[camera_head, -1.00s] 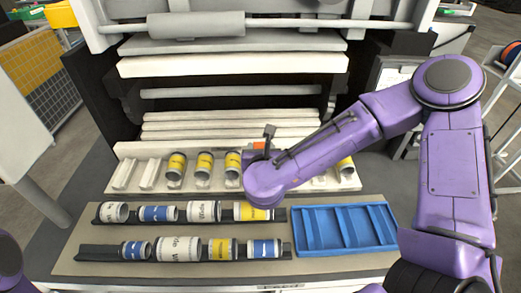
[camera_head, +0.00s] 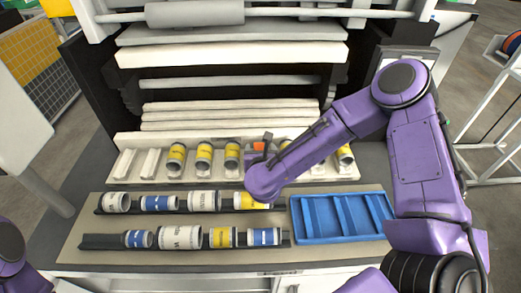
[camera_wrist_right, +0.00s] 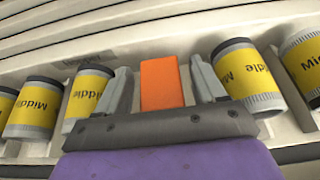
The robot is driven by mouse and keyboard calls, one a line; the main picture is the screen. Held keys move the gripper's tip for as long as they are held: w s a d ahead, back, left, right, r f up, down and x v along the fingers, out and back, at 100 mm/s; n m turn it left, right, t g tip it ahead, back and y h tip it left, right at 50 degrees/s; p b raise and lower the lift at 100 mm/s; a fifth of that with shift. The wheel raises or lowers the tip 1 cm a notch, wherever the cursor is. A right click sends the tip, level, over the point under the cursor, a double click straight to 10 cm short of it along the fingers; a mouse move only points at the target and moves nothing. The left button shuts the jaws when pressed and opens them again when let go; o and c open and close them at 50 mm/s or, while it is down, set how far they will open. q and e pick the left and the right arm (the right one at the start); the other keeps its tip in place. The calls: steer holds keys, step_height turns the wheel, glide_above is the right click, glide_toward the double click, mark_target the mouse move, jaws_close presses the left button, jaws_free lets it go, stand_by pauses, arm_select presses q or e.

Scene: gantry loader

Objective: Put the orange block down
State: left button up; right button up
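The orange block (camera_head: 260,146) is at the cream rack (camera_head: 110,178), in the row of yellow-labelled cylinders. In the right wrist view the orange block (camera_wrist_right: 162,84) stands between the two grey fingers of my right gripper (camera_wrist_right: 163,88), with a narrow gap on each side. The right gripper looks open around it. In the head view my right gripper (camera_head: 262,150) is mostly hidden behind its own purple wrist. Whether the block's underside touches the rack is hidden. My left gripper is out of view; only a purple part of that arm shows at lower left.
Yellow-labelled cylinders (camera_wrist_right: 245,76) and (camera_wrist_right: 88,94) stand close on either side of the fingers. In front, two dark rails (camera_head: 95,242) hold several labelled cylinders. An empty blue tray (camera_head: 345,236) lies right of them. Machine rollers and bars rise behind the rack.

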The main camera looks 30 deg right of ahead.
steer(key=shift+r+p, duration=0.3)
steer(key=shift+r, duration=0.05)
steer(key=shift+s+a, duration=0.2)
steer(key=shift+s, duration=0.1)
steer(key=b+v, duration=0.3)
steer(key=v, duration=0.8)
steer(key=shift+s+r, duration=0.1)
steer(key=shift+r, duration=0.05)
